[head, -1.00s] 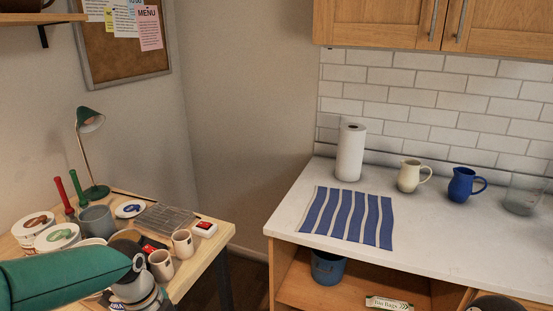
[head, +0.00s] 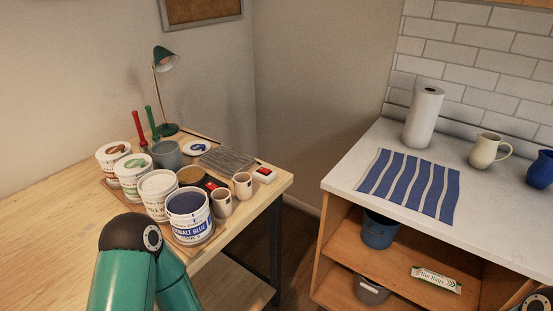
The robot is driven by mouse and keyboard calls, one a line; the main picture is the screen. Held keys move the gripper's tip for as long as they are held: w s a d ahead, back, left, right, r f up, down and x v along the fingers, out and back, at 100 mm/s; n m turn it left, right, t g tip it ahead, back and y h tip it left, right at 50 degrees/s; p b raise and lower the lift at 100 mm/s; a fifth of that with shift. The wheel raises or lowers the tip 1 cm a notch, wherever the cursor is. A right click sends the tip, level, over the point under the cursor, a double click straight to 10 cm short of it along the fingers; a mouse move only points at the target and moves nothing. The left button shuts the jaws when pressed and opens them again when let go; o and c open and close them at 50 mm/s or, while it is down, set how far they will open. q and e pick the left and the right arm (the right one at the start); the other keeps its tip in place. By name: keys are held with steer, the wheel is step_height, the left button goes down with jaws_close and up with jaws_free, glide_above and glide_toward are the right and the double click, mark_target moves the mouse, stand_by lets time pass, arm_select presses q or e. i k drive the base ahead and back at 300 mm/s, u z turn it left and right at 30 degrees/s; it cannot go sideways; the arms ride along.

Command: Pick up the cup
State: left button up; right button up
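Two small beige cups stand upright on the wooden table, near its right edge. The nearer cup (head: 221,203) is beside the cobalt blue tub, and the other cup (head: 242,186) is just behind it to the right. The frames do not show which of them the task means. My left arm's teal links and dark joint show at the bottom left, in front of the table. Its gripper is outside the picture. Only a sliver of my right arm shows at the bottom right corner, and its gripper is out of view.
Several glaze tubs, such as the cobalt blue tub (head: 188,213), crowd left of the cups. A grey mug (head: 166,155), green lamp (head: 167,90) and red-topped white box (head: 264,175) stand near. The wooden table (head: 50,225) is bare at left. A counter (head: 345,178) holds jugs.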

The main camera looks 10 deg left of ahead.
mark_target(242, 181)
steer(key=z, duration=1.55)
steer(key=i, duration=0.1)
steer(key=u, duration=2.75)
steer(key=k, duration=1.2)
steer(key=u, duration=0.15)
steer(key=i, duration=0.9)
steer(key=z, duration=0.6)
steer(key=i, duration=0.75)
steer(key=z, duration=0.8)
